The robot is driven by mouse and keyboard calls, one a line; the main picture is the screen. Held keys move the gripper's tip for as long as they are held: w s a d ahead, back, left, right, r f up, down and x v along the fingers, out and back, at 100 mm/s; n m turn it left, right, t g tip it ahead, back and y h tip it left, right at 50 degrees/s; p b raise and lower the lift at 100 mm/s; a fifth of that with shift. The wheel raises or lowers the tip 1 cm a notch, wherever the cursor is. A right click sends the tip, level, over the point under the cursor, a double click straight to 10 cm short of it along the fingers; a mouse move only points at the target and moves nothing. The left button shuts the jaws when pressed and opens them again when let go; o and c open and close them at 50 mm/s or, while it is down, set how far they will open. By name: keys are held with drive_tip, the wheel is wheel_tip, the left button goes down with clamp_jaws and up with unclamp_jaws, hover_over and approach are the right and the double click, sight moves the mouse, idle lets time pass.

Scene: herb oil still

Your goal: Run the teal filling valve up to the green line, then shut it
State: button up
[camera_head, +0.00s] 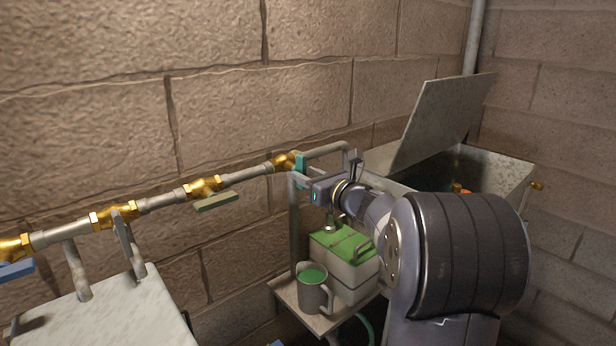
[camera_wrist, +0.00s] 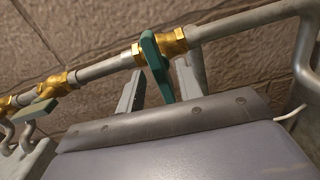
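The teal valve's lever (camera_head: 301,166) is at the right end of the brass-fitted pipe along the wall. In the wrist view the teal lever (camera_wrist: 155,62) stands across its pipe, below a brass body (camera_wrist: 174,42). My gripper (camera_head: 308,186) is at the lever. In the wrist view my gripper (camera_wrist: 160,74) has one finger on each side of the lever, with gaps showing, so it looks open around it. I cannot make out a green line in either view.
An open metal tank (camera_head: 505,172) with a raised lid (camera_head: 440,118) stands at the right. Below my arm, a small shelf (camera_head: 287,291) holds a mug (camera_head: 313,298) and a green-topped container (camera_head: 352,277). An olive-handled valve (camera_head: 216,202) and a blue-handled valve (camera_head: 15,269) sit farther left.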

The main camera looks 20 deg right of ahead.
drive_tip(key=b+v, duration=0.3)
drive_tip(key=v, duration=0.8)
drive_tip(key=shift+w+f, duration=0.1)
